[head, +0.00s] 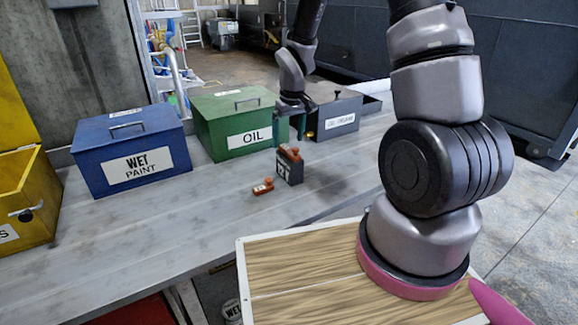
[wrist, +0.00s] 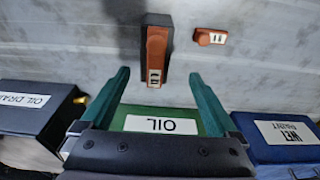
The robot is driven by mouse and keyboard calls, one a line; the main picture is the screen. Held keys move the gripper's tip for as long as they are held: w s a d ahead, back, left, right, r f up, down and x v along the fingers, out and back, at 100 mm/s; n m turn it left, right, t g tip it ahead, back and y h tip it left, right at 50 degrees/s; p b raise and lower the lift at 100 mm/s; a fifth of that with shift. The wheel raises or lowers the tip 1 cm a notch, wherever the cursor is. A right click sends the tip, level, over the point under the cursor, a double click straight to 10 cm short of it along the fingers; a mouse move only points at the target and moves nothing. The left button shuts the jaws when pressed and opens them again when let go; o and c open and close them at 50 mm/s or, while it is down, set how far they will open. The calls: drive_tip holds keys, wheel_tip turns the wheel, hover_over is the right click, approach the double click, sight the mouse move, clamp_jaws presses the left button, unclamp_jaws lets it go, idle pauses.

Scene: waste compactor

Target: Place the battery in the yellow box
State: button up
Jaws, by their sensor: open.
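A dark block with an orange top and a white mark (head: 289,170), which looks like the battery, stands on the grey bench; it also shows in the wrist view (wrist: 157,55). A small orange piece with a white label (head: 263,187) lies to its left; I cannot tell whether it is a battery too. The yellow box (head: 38,205) is at the far left, partly cut off, with its lid raised. My gripper (wrist: 159,73) is open and empty, its teal fingers apart. In the head view it is just above and behind the dark block.
A blue WET PAINT box (head: 130,150), a green OIL box (head: 235,120) and a dark OIL DRAIN box (head: 336,115) stand along the back of the bench. Bare bench (head: 165,230) lies in front of them. A wood-topped surface (head: 300,262) is at the front.

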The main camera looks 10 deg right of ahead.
sight(290, 150)
drive_tip(key=f, duration=0.7)
drive_tip(key=shift+w+d+f, duration=0.2)
drive_tip(key=shift+w+d, duration=0.1)
drive_tip(key=shift+w, duration=0.1)
clamp_jaws()
